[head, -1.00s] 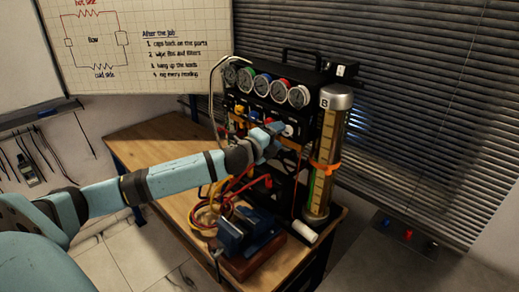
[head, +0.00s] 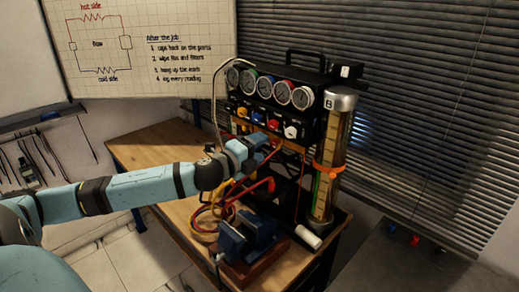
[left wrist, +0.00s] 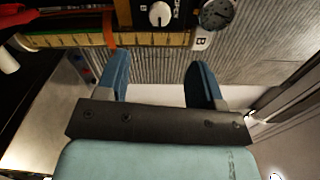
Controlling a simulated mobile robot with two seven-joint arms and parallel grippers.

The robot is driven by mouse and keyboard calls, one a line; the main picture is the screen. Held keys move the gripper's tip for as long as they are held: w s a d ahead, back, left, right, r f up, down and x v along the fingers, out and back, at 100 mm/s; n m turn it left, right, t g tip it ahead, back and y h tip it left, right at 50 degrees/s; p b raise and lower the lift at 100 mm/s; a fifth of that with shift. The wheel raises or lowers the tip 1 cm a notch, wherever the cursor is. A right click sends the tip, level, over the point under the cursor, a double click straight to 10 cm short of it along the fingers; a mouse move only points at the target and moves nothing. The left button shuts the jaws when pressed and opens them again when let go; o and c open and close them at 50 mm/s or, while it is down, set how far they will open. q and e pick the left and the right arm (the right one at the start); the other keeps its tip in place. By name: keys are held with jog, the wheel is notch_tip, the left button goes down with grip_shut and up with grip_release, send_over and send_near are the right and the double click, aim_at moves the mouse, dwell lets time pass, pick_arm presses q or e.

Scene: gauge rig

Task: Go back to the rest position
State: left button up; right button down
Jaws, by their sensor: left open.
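My left gripper (head: 262,150) is in front of the gauge rig (head: 275,102), below its row of coloured knobs, with my arm reaching in from the left. In the left wrist view, the two blue fingers of my left gripper (left wrist: 162,85) are apart with nothing between them. Beyond them are the blinds and the cylinder (left wrist: 150,39) marked B, lying across the top of that view. My right gripper is in neither view.
A blue vise (head: 247,237) and red and yellow hoses (head: 205,222) are on the wooden table (head: 150,150) below my arm. The cylinder (head: 330,165) with an orange clamp stands right of the rig. A whiteboard (head: 140,50) hangs behind. Floor is open at the lower left.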

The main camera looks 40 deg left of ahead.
pick_arm(q)
jog(key=s+d+f+n+g, duration=0.1)
jog(key=s+d+f+n, duration=0.2)
jog(key=f, duration=0.4)
jog(key=s+d+f+n+g, duration=0.2)
jog(key=s+d+f, duration=0.1)
jog(key=f, duration=0.5)
jog(key=s+d+f+n+g, duration=0.1)
jog(key=s+d+f+n, duration=0.15)
jog(key=f, duration=0.45)
jog(key=s+d+f+n+g+h, duration=0.2)
jog(key=s+d+f+n, duration=0.8)
jog(key=s+d+f, duration=0.5)
jog(key=shift+s+d+g, duration=0.5)
jog(key=shift+s+d, duration=0.15)
jog(key=shift+s, duration=0.05)
jog(key=shift+f, duration=0.1)
